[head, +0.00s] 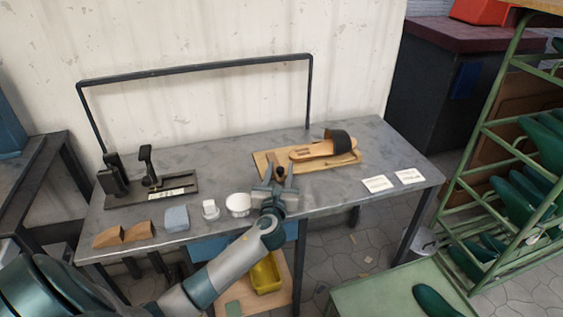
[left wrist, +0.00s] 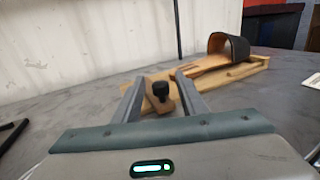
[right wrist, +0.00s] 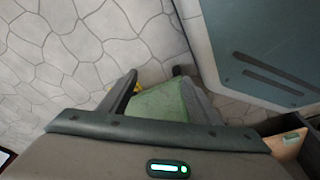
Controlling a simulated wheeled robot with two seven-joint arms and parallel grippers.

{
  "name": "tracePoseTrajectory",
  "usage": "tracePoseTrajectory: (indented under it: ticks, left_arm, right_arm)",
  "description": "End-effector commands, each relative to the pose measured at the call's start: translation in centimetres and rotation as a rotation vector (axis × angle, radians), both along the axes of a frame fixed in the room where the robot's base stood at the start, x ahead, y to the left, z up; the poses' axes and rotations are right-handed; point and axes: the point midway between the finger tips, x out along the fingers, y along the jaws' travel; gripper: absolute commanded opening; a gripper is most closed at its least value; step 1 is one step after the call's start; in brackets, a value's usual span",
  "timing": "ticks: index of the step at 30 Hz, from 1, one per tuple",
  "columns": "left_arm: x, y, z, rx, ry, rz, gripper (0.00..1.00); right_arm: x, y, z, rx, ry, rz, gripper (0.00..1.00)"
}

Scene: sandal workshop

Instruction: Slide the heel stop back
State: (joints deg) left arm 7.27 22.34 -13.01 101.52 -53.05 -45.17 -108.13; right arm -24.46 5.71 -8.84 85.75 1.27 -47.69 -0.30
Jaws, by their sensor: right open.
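A sandal (head: 320,148) with a tan sole and a dark strap lies on a wooden board (head: 345,163) on the grey bench. The heel stop, a small wooden block with a black knob (left wrist: 160,92), is at the board's left end. The knob also shows in the head view (head: 281,173). My left gripper (head: 278,174) is open, with one finger on each side of the stop. Contact cannot be told. My right gripper (right wrist: 160,82) is open and empty, pointing down over the tiled floor, and is out of the head view.
A white bowl (head: 238,204), a blue block (head: 176,218) and wooden wedges (head: 139,231) line the bench's front left. A dark tool stand (head: 150,190) is behind them. White cards (head: 378,184) lie at right. A green rack (head: 490,150) stands beyond the bench's right end.

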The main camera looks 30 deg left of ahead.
Motion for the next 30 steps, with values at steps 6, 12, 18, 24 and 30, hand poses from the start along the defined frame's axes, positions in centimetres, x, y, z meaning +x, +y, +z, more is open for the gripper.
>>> tracePoseTrajectory:
  ticks: [6, 12, 18, 24, 30]
  left_arm:
    - [2.8, 1.4, 0.0, 0.0, 0.0, 0.001, 0.39]
    - [3.9, 2.0, 0.0, 0.0, 0.0, 0.0, 0.39]
    - [4.0, 2.1, 0.0, 0.0, 0.0, 0.0, 0.39]
    - [4.0, 2.0, 0.0, 0.0, 0.0, 0.0, 0.2]
    - [4.0, 2.0, 0.0, 0.0, 0.0, 0.0, 0.0]
  right_arm:
    - [0.3, 0.0, 0.2, 0.0, -0.002, 0.0, 0.57]
    - [0.4, 0.1, 0.5, 0.0, -0.001, 0.001, 0.57]
    - [0.6, 0.1, 0.7, 0.001, -0.007, 0.001, 0.57]
    - [0.5, 0.1, 0.7, 0.001, -0.008, 0.0, 0.57]
    - [0.3, 0.1, 0.5, 0.001, -0.003, 0.0, 0.57]
